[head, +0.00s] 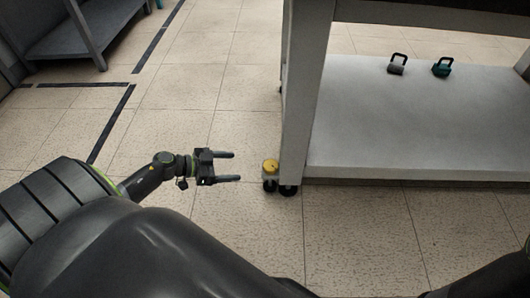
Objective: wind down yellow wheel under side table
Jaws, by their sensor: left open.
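The yellow wheel (270,166) is a small round yellow piece low beside the foot of the side table's near left leg. Dark caster parts (287,189) show under and beside it at floor level. The side table (345,145) has a thick pale leg and a pale lower shelf. My left gripper (228,167) is open, its two dark fingers pointing right toward the yellow wheel. A gap shows between the fingertips and the wheel, and nothing is between the fingers. My right gripper is not in view; only a dark piece shows at the right edge.
A grey padlock-shaped object (397,65) and a teal one (442,67) rest on the side table's lower shelf. Another table (75,40) stands at the far left. Black tape lines (112,125) mark the tiled floor. The floor around my left gripper is clear.

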